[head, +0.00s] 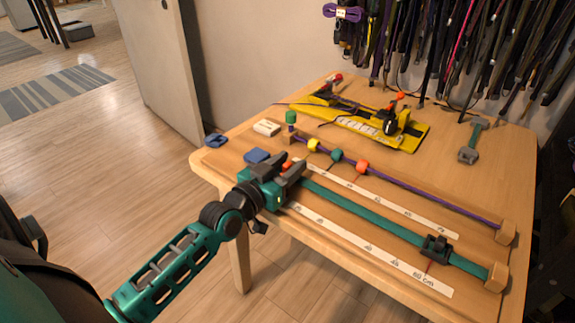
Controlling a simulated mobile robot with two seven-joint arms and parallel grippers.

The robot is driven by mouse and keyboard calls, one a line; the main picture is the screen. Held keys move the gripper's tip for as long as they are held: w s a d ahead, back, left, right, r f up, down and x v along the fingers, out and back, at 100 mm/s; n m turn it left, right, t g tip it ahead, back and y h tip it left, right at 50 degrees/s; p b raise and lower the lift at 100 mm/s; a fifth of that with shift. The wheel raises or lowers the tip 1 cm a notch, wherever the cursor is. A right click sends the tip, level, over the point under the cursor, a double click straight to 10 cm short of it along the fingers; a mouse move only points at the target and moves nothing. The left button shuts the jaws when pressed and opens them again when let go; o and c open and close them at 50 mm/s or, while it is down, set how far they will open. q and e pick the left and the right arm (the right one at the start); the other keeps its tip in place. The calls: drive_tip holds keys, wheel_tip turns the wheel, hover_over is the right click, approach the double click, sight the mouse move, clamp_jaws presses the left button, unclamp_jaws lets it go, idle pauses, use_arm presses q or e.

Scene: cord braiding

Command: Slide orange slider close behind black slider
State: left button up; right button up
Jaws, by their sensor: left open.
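The black slider (435,248) sits on the teal cord (370,219) near its right end block. An orange piece (287,166) shows between the fingertips of my left gripper (288,164), at the left end of the teal cord. My left gripper is open, with one finger on each side of this piece. The fingers and gripper body hide part of it and the cord's left end, so I cannot tell whether they touch. Another orange piece (362,167) sits on the purple cord (420,193) behind. My right gripper is not in view.
A yellow piece (313,145) and a green piece (337,155) also sit on the purple cord. Printed rulers lie beside both cords. A yellow tool board (350,125) and a grey-green tool (471,145) lie further back. The teal cord is clear between gripper and black slider.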

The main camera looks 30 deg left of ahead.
use_arm(q)
clamp_jaws()
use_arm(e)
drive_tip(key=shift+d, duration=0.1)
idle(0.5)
